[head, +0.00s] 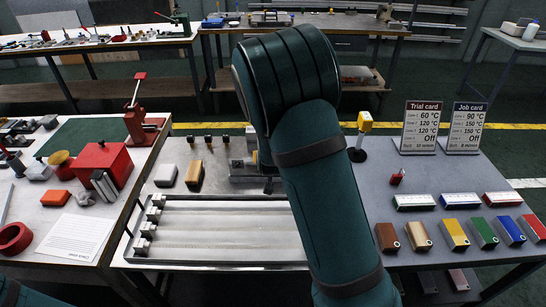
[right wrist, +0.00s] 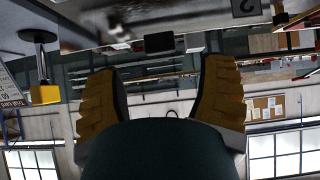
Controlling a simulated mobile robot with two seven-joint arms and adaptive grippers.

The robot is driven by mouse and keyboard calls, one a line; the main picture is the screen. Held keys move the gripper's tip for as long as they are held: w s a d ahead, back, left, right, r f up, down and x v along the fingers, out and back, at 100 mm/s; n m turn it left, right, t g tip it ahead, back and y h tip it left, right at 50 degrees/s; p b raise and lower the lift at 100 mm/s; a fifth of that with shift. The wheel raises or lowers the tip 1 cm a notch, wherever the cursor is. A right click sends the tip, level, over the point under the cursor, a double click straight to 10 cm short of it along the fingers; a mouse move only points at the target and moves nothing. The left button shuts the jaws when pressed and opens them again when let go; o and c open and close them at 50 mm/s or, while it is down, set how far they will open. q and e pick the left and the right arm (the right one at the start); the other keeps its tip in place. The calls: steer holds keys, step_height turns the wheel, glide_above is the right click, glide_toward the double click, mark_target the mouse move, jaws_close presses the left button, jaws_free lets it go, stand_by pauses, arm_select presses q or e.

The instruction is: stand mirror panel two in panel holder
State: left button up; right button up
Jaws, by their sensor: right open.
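My right arm crosses the middle of the head view, and its gripper is hidden behind it there. In the right wrist view my right gripper (right wrist: 163,68) is open, with two yellow-brown fingers apart and nothing seen between them. A metal fixture (head: 241,167) is partly hidden beside my arm in the head view. My left gripper is out of view.
A tray with long pale bars (head: 220,228) lies in front of the fixture. A yellow-topped post (head: 364,124), Trial card (head: 419,127) and Job card (head: 466,127) stand at right. Coloured blocks (head: 453,234) line the right table. A red box (head: 101,163) is at left.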

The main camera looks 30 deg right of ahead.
steer(key=shift+v, duration=2.75)
